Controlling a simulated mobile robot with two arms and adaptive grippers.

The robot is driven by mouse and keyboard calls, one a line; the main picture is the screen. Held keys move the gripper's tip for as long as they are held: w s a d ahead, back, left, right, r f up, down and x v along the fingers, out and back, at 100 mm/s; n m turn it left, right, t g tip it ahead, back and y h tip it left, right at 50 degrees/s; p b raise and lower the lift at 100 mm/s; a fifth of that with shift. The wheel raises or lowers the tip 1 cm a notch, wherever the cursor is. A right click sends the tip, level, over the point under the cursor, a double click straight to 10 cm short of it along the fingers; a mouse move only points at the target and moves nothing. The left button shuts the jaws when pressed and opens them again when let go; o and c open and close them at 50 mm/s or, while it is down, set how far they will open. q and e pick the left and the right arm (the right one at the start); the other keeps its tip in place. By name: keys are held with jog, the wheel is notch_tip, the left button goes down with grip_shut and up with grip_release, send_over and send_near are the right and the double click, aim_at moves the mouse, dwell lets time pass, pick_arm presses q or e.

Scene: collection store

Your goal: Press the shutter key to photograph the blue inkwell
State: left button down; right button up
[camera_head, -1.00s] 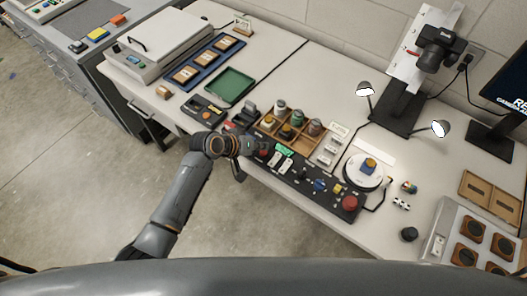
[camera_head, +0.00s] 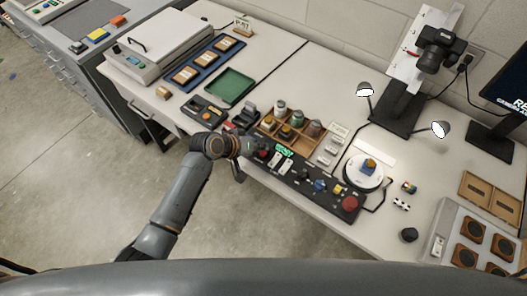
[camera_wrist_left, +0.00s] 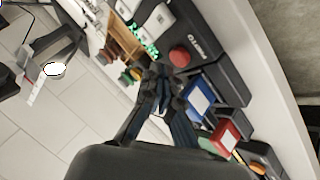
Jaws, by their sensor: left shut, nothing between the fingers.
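In the left wrist view this red key (camera_wrist_left: 180,57) has a white label that I cannot read surely. My left gripper (camera_head: 252,148) is shut and empty, by the panel's left end, close to the red key. In the left wrist view its fingertips (camera_wrist_left: 163,82) appear just beside the key; contact cannot be told. My right gripper is not in view.
A wooden rack (camera_head: 297,137) with several jars stands behind the panel. A camera on a stand (camera_head: 437,50) and two lamps (camera_head: 440,129) are at the back right. A green tray (camera_head: 230,86) lies left of the rack. A large red button (camera_head: 350,202) is at the panel's right end.

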aim_at(261, 154)
pick_arm(q)
jog(key=shift+f, duration=0.4)
jog(key=shift+f+b, duration=0.4)
jog(key=shift+f, duration=0.1)
dwell(0.6)
jog(key=shift+r, duration=0.1)
jog(key=shift+r+p, duration=0.8)
jog(key=shift+p, duration=0.15)
notch_tip(261, 154, up, 5)
jog(key=p, duration=0.5)
jog(key=shift+r, duration=0.1)
